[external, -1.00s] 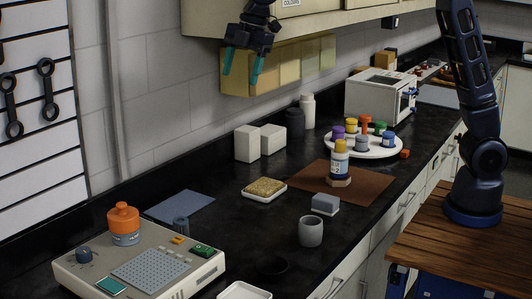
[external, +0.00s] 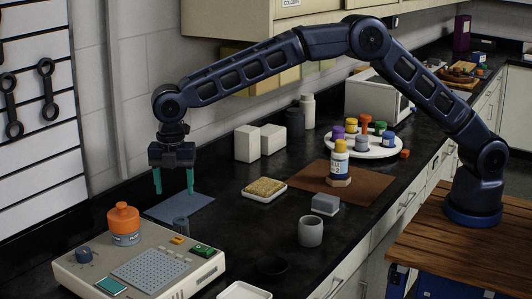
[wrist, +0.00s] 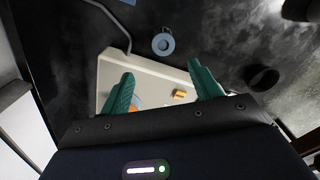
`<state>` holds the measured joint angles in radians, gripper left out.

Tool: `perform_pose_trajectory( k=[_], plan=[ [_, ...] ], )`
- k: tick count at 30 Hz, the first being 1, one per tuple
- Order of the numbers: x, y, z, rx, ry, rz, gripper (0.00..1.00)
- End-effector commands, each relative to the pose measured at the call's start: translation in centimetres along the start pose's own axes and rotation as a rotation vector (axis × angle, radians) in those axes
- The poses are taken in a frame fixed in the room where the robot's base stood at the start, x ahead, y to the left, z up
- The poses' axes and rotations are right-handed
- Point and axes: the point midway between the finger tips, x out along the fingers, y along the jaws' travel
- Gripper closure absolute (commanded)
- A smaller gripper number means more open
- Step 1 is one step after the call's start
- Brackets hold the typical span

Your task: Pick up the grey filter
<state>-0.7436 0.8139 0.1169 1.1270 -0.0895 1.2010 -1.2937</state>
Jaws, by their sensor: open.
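A small blue-grey cylinder (external: 181,225), which looks like the grey filter, stands on the black counter by the back edge of the beige machine. In the wrist view, a blue-grey ring with a hole (wrist: 163,36) appears to be the same thing from above. My gripper (external: 173,192) points down over the blue-grey mat, above and a little left of the cylinder in the external view. In the wrist view, its teal fingers (wrist: 161,71) are apart with nothing between them, and the ring lies beyond their tips.
The beige machine (external: 195,268) carries an orange-capped bottle (external: 124,224). The blue-grey mat (external: 165,208) lies behind it. A grey cup (external: 311,231), a grey block (external: 325,203) and a sponge dish (external: 264,189) stand to the right. A dark round dish (external: 272,265) lies in front.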

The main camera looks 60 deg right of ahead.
Motion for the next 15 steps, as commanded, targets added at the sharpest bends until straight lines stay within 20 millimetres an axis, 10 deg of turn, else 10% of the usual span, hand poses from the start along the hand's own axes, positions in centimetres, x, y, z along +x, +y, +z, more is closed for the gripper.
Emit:
perform_pose_trajectory(
  k=[15],
  plan=[
    [5.6, 0.1, -0.2, -0.010, -0.003, -0.006, 0.37]
  ],
)
